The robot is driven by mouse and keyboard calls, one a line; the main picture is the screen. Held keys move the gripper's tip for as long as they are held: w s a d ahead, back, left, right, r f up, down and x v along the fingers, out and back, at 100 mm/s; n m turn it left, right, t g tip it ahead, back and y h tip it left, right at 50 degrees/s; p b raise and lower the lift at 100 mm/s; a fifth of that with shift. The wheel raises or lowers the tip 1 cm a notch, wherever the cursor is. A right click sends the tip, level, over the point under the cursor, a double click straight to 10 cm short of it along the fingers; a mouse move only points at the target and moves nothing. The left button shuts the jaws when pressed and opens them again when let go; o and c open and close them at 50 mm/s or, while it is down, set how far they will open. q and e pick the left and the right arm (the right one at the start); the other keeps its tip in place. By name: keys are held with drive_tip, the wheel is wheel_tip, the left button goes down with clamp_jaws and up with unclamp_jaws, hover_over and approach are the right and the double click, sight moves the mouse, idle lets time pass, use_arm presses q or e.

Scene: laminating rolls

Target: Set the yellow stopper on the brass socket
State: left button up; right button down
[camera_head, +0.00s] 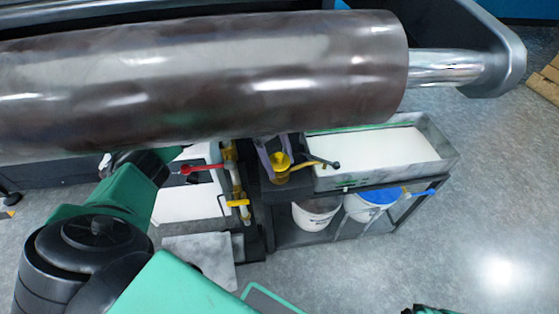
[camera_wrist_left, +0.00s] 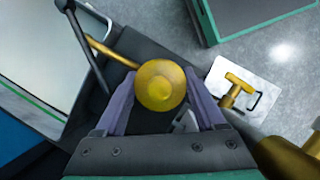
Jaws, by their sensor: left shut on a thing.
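The yellow stopper (camera_head: 281,160) is a round, cup-like piece at the middle of the head view. It shows from above in the left wrist view (camera_wrist_left: 160,86). My left gripper (camera_head: 273,159) has purple fingers that stand on either side of the stopper and are shut on it. The brass socket (camera_head: 281,179) seems to be the short brass piece directly under the stopper, mostly hidden by it. I cannot tell whether the two touch. My right gripper is not in view.
A brass pipe (camera_wrist_left: 115,51) with a black lever runs beside the stopper. A large dark roller (camera_head: 200,75) hangs above. A white-filled tray (camera_head: 375,150) stands to the right, with buckets (camera_head: 316,215) below. A red-handled valve (camera_head: 203,167) is to the left.

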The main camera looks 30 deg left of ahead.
use_arm(q)
drive_tip(key=shift+s+f, duration=0.1)
drive_tip(key=shift+f, duration=0.2)
